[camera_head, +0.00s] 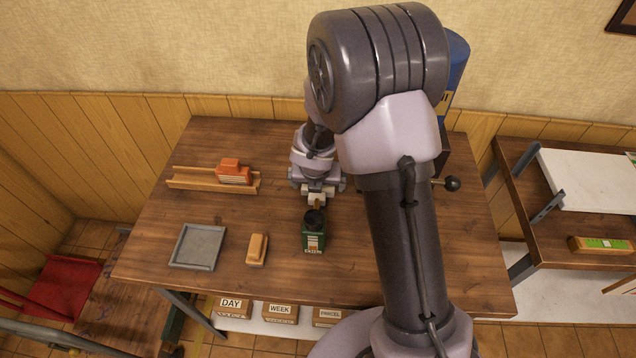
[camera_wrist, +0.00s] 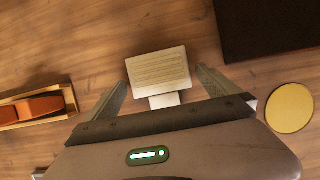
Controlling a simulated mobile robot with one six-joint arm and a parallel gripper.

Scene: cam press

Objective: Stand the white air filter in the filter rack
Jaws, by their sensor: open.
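The white air filter (camera_wrist: 158,66) lies on the table in the wrist view, a pale ribbed block with a white tab on its near side. The arm hides it in the head view. My gripper (camera_wrist: 162,80) is open and empty, its two fingers to the left and right of the filter's near part in the picture. I cannot tell how high the fingers are above it. In the head view my gripper (camera_head: 318,192) is over the table's middle. The wooden rack (camera_head: 190,182) stands to its left with a red-orange block (camera_head: 234,172) in its right part.
A green box with a black top (camera_head: 313,238) stands in front of my gripper. A tan block (camera_head: 257,249) and a grey tray (camera_head: 198,247) lie at front left. A yellow disc (camera_wrist: 290,107) and a dark base (camera_wrist: 265,28) are right of the filter.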

